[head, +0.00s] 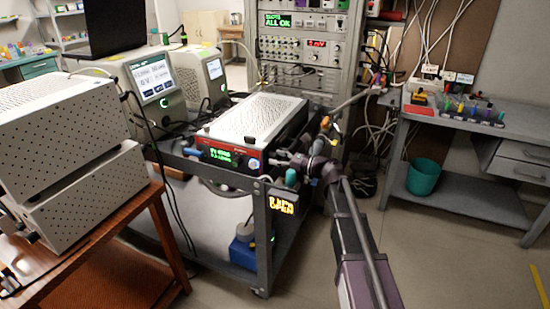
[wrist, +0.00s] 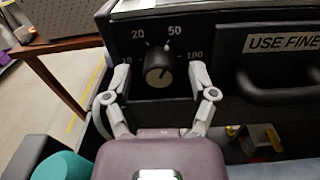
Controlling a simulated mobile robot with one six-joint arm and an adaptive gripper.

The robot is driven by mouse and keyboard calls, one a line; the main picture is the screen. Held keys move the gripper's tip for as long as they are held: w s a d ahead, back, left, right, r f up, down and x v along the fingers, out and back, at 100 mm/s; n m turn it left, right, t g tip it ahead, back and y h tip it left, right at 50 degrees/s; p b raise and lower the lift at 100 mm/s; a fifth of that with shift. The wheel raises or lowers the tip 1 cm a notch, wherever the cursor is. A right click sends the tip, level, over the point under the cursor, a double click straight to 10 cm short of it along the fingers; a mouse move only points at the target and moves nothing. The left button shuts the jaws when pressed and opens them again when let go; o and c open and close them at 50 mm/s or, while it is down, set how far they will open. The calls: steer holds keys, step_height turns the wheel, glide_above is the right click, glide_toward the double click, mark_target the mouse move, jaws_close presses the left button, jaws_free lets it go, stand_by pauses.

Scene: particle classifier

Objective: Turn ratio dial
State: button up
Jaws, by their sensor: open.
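The ratio dial (wrist: 158,72) is a round black knob on a dark panel in the wrist view. Labels 10, 20, 50 and 100 run around it from left to right. A pale mark shows on its face, but its exact setting is hard to read. My gripper (wrist: 154,84) is open, with one grey finger left of the knob and the other right of it; contact cannot be told. In the head view my gripper (head: 287,161) is at the front right of the white-topped, red-fronted instrument (head: 250,122). The dial cannot be made out there.
A dark handle (wrist: 275,90) and a label reading "USE FINE" are right of the dial. The grey cart (head: 258,215) carries the instrument. A side bench (head: 455,120) with a teal bin (head: 423,177) below stands at right. The floor in front is clear.

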steer(key=shift+w+a, duration=0.1)
steer(key=shift+a, duration=0.25)
jaws_close()
